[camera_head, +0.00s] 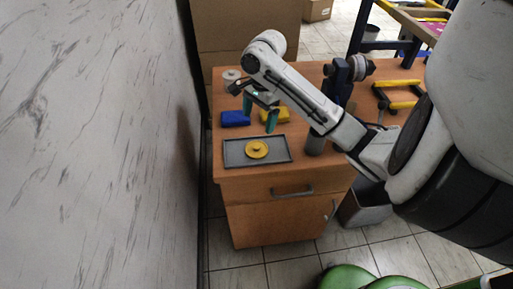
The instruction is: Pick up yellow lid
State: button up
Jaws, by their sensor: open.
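The yellow lid (257,149) is a small round disc with a raised centre. It lies on a dark grey tray (235,161) near the front edge of the wooden cabinet top. My gripper (259,118) has teal fingers, spread apart and pointing down. It is open and empty, behind the tray and the lid as seen here, between a blue block and a yellow block. The lid is apart from the fingers and fully visible.
A blue block (235,118) and a yellow block (276,115) sit behind the tray. A white roll (231,76) stands at the back left. A grey cylinder (315,145) stands right of the tray. A marbled wall (95,140) rises on the left.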

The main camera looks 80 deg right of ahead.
send_over(256, 146)
jog(key=d, duration=0.1)
jog(key=f, duration=0.3)
jog(key=s+f, duration=0.1)
jog(key=f, duration=0.1)
jog(key=shift+d, duration=0.2)
jog(key=shift+w+a+f, duration=0.1)
jog(key=shift+a+f, duration=0.1)
jog(key=shift+f, duration=0.75)
jog(key=shift+w+a+f, duration=0.15)
jog(key=shift+a+f, duration=0.1)
jog(key=shift+f, duration=0.7)
jog(key=shift+w+a+f, duration=0.1)
jog(key=shift+a+f, duration=0.1)
jog(key=shift+f, duration=0.75)
jog(key=c, duration=0.7)
